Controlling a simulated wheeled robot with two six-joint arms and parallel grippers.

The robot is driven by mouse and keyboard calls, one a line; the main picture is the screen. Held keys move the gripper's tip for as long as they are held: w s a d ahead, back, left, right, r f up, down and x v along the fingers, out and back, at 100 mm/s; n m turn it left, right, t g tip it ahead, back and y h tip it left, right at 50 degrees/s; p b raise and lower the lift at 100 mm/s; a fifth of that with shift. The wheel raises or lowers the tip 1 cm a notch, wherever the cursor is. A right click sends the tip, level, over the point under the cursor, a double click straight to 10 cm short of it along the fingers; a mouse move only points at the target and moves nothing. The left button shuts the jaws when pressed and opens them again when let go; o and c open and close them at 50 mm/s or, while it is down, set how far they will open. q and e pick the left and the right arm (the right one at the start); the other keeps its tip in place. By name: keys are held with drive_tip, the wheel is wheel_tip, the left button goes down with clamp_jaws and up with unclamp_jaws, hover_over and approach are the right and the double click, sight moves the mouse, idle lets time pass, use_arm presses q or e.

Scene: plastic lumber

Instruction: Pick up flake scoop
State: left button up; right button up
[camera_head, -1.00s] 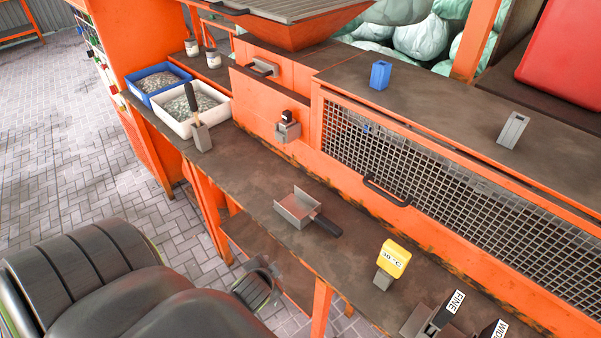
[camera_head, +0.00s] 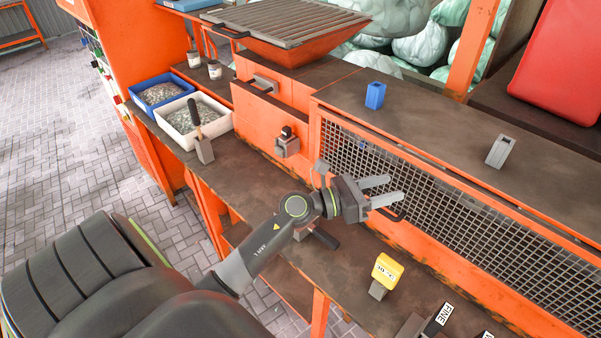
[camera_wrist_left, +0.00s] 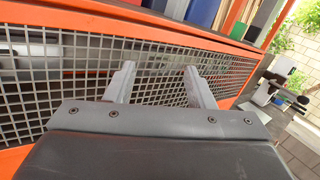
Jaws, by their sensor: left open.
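The flake scoop lies on the dark bench top, mostly hidden behind my left arm in the head view. My left gripper (camera_head: 393,190) is open and empty, above and to the right of the scoop. Its two fingers point right, in front of the wire mesh guard. In the left wrist view the open fingers (camera_wrist_left: 159,70) face the mesh with nothing between them. The scoop is not seen in that view. My right gripper is not in view.
The mesh guard (camera_head: 460,207) with its orange frame stands behind the bench. A yellow labelled block (camera_head: 387,270) sits right of the scoop. A black-handled tool in a grey holder (camera_head: 204,149) and a white flake tray (camera_head: 187,142) stand left. Bench between holder and arm is clear.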

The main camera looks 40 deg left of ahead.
use_arm(q)
wheel_tip(320, 180, down, 4)
drive_tip(key=w+d+f+m+g, duration=0.1)
drive_tip(key=d+m+g, duration=0.1)
drive_tip(key=m+g, duration=0.4)
drive_tip(key=m+g+y, duration=0.8)
drive_tip(key=g+y, duration=0.1)
drive_tip(key=y, duration=0.2)
hover_over(322, 232)
wheel_tip(322, 232, down, 6)
drive_tip(key=shift+y, duration=0.3)
wheel_tip(322, 232, down, 11)
drive_tip(key=b, duration=1)
drive_tip(key=shift+a, duration=0.15)
drive_tip(key=shift+f+b, duration=0.7)
drive_tip(key=shift+b, duration=0.1)
drive_tip(key=shift+f, duration=0.4)
wheel_tip(322, 232, down, 3)
drive_tip(key=shift+p, duration=0.65)
drive_tip(key=shift+f, duration=0.55)
clamp_jaws()
